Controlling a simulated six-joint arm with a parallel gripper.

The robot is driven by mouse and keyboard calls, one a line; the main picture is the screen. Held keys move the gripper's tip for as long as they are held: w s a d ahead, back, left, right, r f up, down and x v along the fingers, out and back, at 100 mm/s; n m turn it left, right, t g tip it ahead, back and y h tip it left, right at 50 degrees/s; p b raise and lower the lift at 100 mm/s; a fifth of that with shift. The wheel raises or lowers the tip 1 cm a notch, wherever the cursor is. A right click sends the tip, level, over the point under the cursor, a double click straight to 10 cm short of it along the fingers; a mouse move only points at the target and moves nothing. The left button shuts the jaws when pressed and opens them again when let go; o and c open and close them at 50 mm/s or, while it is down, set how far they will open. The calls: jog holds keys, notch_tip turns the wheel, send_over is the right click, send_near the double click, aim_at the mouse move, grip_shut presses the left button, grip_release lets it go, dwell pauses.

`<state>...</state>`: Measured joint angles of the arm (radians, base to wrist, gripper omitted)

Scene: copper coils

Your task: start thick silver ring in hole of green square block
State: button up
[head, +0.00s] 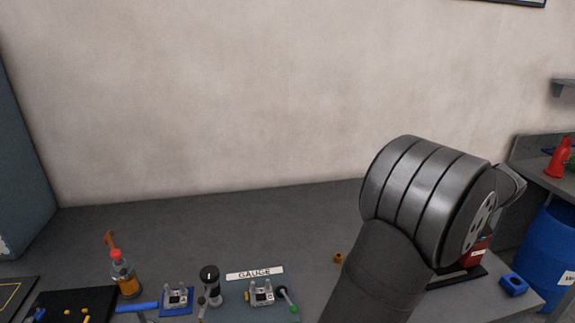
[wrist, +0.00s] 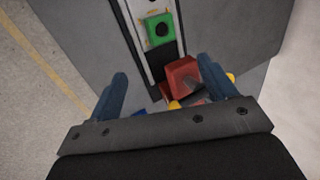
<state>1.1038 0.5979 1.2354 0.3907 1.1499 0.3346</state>
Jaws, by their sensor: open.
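The green square block (wrist: 152,37) shows in the wrist view, near the top middle. It has a dark round hole and lies on a pale strip. My gripper (wrist: 162,68) is open, its two blue fingers apart, with the block beyond and between the fingertips. Nothing is seen held between the fingers. I cannot make out the thick silver ring in either view. In the head view my arm covers the right part of the bench, and the gripper and green block are not seen there.
In the head view a blue block (head: 513,285) lies at the bench's right end. A bottle (head: 125,277) and gauge fixtures (head: 262,293) stand at left and front. The back middle is clear.

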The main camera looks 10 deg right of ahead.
jog(key=c, duration=0.3)
jog(key=shift+w+a+f, duration=0.1)
jog(key=shift+a+f, duration=0.05)
jog(key=shift+a, duration=0.1)
jog(key=shift+c, duration=1.3)
jog(key=w+a+f+n+g, duration=0.1)
jog(key=a+f+n, duration=0.2)
jog(key=a+n, duration=0.2)
jog(key=w+a+f+n+g, duration=0.1)
jog(key=a+f+n+g, duration=0.1)
jog(key=a+n, duration=0.4)
jog(key=w+a+f+n+g, duration=0.1)
jog(key=a+f+n, duration=0.3)
jog(key=a, duration=0.5)
jog(key=shift+w+f+n+g, duration=0.15)
jog(key=shift+w+f+n, duration=0.05)
jog(key=shift+n, duration=0.4)
jog(key=shift+w+f+n+g, duration=0.15)
jog(key=shift+f+n, duration=0.05)
jog(key=shift+n, duration=0.4)
jog(key=shift+d, duration=0.1)
jog(key=shift+f, duration=2.25)
jog(key=shift+f, duration=0.4)
jog(key=shift+f, duration=1.35)
